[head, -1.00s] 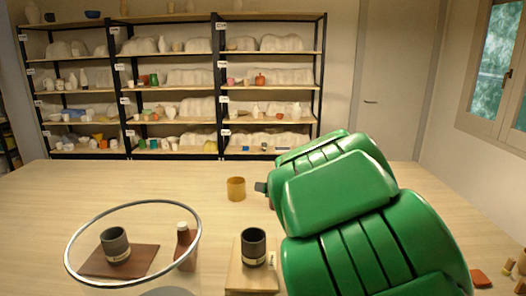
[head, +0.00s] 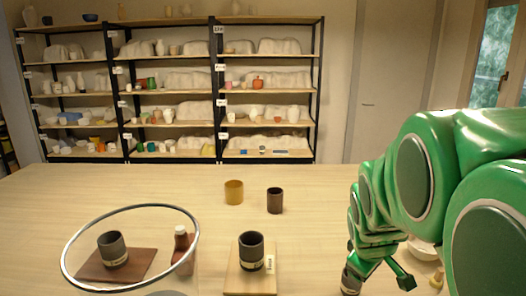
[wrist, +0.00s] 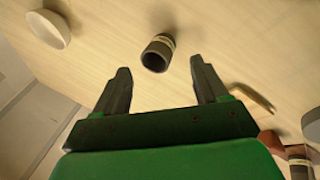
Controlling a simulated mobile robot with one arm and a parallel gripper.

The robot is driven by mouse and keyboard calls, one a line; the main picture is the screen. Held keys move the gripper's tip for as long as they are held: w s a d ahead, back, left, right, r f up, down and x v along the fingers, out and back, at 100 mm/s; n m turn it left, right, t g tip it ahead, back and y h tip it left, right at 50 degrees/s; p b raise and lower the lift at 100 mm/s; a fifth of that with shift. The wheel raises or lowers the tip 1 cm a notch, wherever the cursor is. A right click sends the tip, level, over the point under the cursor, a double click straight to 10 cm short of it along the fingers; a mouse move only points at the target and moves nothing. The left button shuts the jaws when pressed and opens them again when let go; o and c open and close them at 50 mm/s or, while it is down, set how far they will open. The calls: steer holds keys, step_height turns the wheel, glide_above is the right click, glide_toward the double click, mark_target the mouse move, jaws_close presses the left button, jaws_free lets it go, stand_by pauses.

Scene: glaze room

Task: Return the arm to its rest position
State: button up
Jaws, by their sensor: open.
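My gripper (head: 380,266) is at the right of the table in the head view, at the end of my green arm. In the wrist view my gripper (wrist: 160,68) has its two dark fingers spread apart with nothing between them. A dark grey cup with a pale label band (wrist: 157,53) stands on the table beyond the fingertips, apart from them. A dark labelled cup (head: 350,283) also shows below my gripper in the head view, partly hidden by it.
A white bowl (head: 424,249) stands close to my arm on the right. An ochre cup (head: 234,192), a brown cup (head: 275,201), a grey cup (head: 251,250) on a wooden board (head: 249,284) and a bottle (head: 183,246) stand further left. Shelves (head: 168,87) line the back.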

steer(key=s+a+m+g+y, duration=0.1)
steer(key=s+a+m+g, duration=0.2)
steer(key=s, duration=0.9)
steer(key=s+a+m+g+y, duration=0.1)
steer(key=s+a+m+g, duration=0.2)
steer(key=s, duration=0.9)
steer(key=shift+s+a+f+m, duration=0.4)
steer(key=shift+a+m, duration=0.3)
steer(key=shift+a, duration=0.5)
